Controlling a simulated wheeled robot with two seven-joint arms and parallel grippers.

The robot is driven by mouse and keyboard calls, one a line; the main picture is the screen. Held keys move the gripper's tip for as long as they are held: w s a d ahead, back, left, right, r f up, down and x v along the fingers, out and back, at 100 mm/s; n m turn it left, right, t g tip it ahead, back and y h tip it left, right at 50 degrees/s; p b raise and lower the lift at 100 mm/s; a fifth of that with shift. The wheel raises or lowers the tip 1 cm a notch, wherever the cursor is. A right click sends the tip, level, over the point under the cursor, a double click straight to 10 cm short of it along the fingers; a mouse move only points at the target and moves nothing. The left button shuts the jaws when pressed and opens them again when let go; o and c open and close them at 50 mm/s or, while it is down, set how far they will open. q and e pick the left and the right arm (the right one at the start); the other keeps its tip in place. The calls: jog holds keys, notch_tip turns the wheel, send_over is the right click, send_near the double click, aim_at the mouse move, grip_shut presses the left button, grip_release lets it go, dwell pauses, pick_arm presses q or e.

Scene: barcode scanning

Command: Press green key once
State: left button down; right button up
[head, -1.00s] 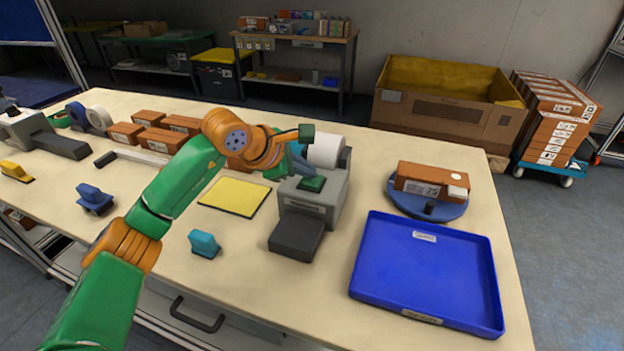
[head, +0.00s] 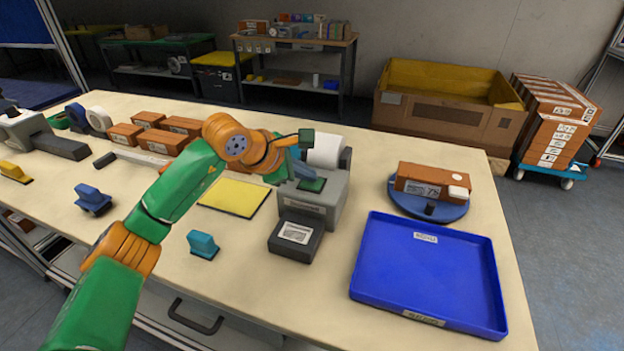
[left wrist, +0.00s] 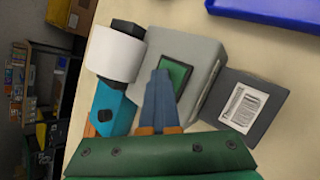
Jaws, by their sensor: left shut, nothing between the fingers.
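The green key (head: 313,185) is on top of the grey label printer (head: 325,205), and it also shows in the left wrist view (left wrist: 180,74). My left gripper (head: 305,173) is shut and empty, with its blue fingertips (left wrist: 161,73) at the green key. The fingers cover part of the key, and I cannot tell whether they touch it. A white label (head: 297,232) lies on the dark front block of the printer and also shows in the left wrist view (left wrist: 240,103). My right gripper is out of view.
A blue tray (head: 385,282) is on the right, with a brown box (head: 418,180) on a round blue stand (head: 400,204) behind it. A yellow pad (head: 232,197) and a teal stamp-like object (head: 202,244) lie left of the printer. A white roll (head: 325,150) is behind the key.

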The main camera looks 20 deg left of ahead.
aim_at(306, 184)
pick_arm(q)
jog(key=shift+w+r+p, duration=0.1)
jog(key=shift+r+p, duration=0.8)
jog(key=shift+r, duration=0.15)
notch_tip(306, 184, up, 5)
jog(key=p, duration=0.4)
jog(key=shift+a, duration=0.15)
